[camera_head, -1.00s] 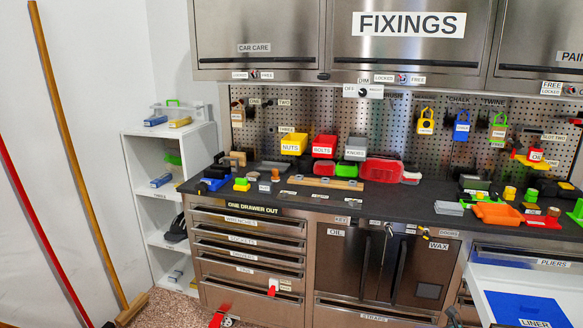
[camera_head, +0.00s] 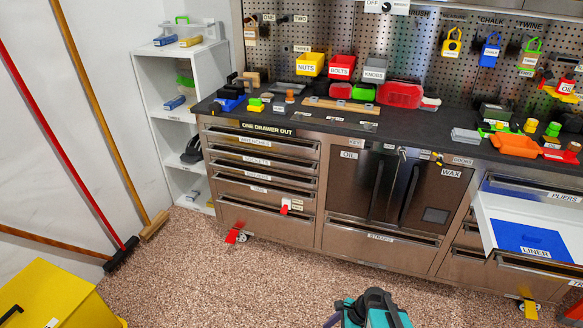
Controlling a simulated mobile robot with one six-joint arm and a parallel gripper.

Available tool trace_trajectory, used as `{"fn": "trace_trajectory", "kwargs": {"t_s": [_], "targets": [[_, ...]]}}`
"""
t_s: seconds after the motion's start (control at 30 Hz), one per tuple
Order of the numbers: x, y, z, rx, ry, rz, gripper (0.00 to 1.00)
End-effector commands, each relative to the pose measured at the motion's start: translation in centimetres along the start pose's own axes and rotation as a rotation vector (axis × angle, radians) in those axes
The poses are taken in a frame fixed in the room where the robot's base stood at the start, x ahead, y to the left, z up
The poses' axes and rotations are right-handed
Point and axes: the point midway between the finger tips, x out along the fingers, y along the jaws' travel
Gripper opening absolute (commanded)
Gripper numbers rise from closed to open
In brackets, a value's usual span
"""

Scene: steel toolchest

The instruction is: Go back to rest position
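My gripper is not in view, so I cannot see whether it is open or shut or what it holds. The steel toolchest (camera_head: 330,235) stands in front of me with its dark worktop (camera_head: 430,125). Its drawer at the right (camera_head: 487,215) is pulled out and shows a blue liner (camera_head: 528,243) inside. The left-hand drawers (camera_head: 262,157) and the oil and wax cabinet doors (camera_head: 395,190) look shut.
A yellow box (camera_head: 50,295) stands at the lower left. A broom (camera_head: 130,250) leans on the wall beside white shelves (camera_head: 165,125). A teal and dark object (camera_head: 370,310) is cut off by the bottom edge. Speckled floor (camera_head: 210,285) is clear before the chest.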

Motion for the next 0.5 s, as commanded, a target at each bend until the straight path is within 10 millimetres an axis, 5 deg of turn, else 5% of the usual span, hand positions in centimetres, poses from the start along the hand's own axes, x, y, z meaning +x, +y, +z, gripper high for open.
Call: {"fn": "trace_trajectory", "kwargs": {"t_s": [0.2, 0.5], "targets": [[5.0, 7.7, -1.0, -0.360, 0.111, 0.205, 0.65], [6.4, 14.3, -5.0, -0.827, 0.187, 0.446, 0.65]]}}
